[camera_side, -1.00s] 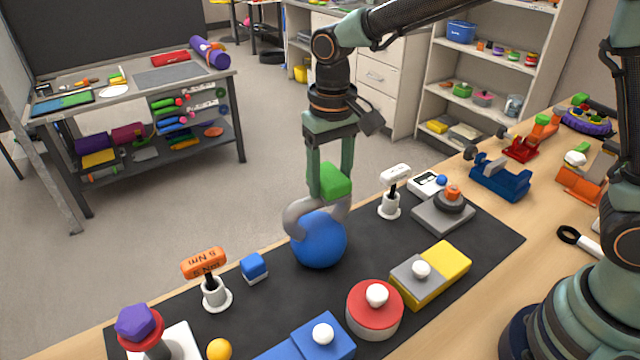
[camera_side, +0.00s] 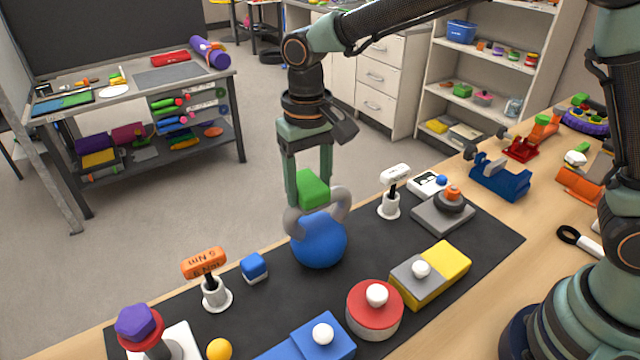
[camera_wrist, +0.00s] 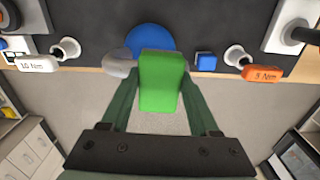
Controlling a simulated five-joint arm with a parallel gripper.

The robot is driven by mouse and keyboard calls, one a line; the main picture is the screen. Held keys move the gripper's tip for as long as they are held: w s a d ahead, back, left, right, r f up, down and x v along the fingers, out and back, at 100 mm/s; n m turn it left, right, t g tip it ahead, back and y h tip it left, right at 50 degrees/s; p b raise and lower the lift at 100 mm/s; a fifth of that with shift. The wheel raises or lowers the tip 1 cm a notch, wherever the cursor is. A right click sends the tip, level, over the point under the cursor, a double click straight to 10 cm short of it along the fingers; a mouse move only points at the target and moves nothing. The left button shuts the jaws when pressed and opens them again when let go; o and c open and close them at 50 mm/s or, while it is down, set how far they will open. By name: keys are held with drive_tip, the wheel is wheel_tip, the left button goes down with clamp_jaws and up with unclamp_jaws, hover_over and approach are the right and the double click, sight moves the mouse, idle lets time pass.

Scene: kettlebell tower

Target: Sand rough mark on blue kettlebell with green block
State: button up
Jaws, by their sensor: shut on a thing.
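The blue kettlebell (camera_side: 319,243) stands upright on the black mat (camera_side: 370,240), with its grey handle (camera_side: 340,203) on top. My gripper (camera_side: 307,195) is shut on the green block (camera_side: 313,187) and holds it up at the left part of the handle, over the ball. I cannot tell whether the block touches the kettlebell. In the wrist view the green block (camera_wrist: 160,80) sits between my fingers and covers part of the blue ball (camera_wrist: 150,37) and handle. The rough mark is not visible in either view.
An orange-handled driver (camera_side: 208,275) and a small blue block (camera_side: 254,267) stand left of the kettlebell. A white-handled driver (camera_side: 392,195) stands to its right. A red round weight (camera_side: 374,310) and a yellow-grey block (camera_side: 435,275) lie nearer the camera.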

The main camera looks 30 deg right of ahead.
idle(0.3)
drive_tip(key=shift+s+d, duration=0.15)
drive_tip(key=shift+d, duration=1.95)
drive_tip(key=shift+a, duration=0.15)
drive_tip(key=shift+a, duration=1.95)
drive_tip(key=shift+d, duration=0.1)
drive_tip(key=shift+d, duration=2)
